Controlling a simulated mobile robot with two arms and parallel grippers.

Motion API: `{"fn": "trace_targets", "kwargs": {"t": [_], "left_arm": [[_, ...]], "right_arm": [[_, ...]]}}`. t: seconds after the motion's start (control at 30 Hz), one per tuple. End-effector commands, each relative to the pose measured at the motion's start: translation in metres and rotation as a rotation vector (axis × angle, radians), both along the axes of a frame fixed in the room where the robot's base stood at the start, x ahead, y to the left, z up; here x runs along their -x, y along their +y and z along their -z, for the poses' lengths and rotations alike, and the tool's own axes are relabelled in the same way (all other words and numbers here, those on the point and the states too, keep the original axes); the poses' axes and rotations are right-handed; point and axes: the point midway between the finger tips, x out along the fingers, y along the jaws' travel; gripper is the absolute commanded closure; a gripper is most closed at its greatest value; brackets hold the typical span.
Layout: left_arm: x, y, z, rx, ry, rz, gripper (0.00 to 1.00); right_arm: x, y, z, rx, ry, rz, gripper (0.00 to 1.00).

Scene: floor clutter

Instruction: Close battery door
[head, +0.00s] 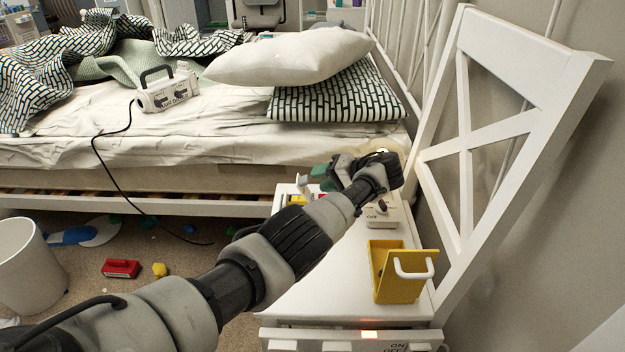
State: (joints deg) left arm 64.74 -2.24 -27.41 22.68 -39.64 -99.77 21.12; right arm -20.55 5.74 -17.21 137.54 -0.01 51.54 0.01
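I cannot make out a battery door for certain. A small white device (380,217) with "OFF" lettering and a dark knob sits on the white chair seat (335,275), partly behind my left arm. A yellow open-topped box (393,275) with a white handle stands nearer on the seat. My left gripper (330,170) is over the far part of the seat, beside the bed edge. Its fingers are small and partly hidden by its wrist, so its opening is unclear. A greenish patch shows by the fingers. My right gripper is out of view.
The chair back (470,150) rises at the right. A bed (170,150) with a white pillow (290,57) and a corded device (166,90) lies behind. A red object (121,268), a yellow piece (160,270) and a white bin (28,268) are on the floor.

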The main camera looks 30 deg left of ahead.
Motion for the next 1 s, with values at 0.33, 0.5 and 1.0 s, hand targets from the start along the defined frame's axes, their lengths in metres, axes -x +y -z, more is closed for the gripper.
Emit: {"fn": "trace_targets", "kwargs": {"t": [0.33, 0.5, 1.0], "left_arm": [[0.000, 0.034, 0.017, 0.001, -0.001, 0.000, 0.62], [0.001, 0.035, 0.017, 0.001, 0.000, 0.000, 0.62], [0.000, 0.035, 0.017, 0.001, 0.000, 0.000, 1.00]], "right_arm": [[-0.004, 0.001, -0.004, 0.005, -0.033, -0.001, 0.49], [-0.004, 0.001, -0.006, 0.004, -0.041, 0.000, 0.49], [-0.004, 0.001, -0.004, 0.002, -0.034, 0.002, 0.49]]}}
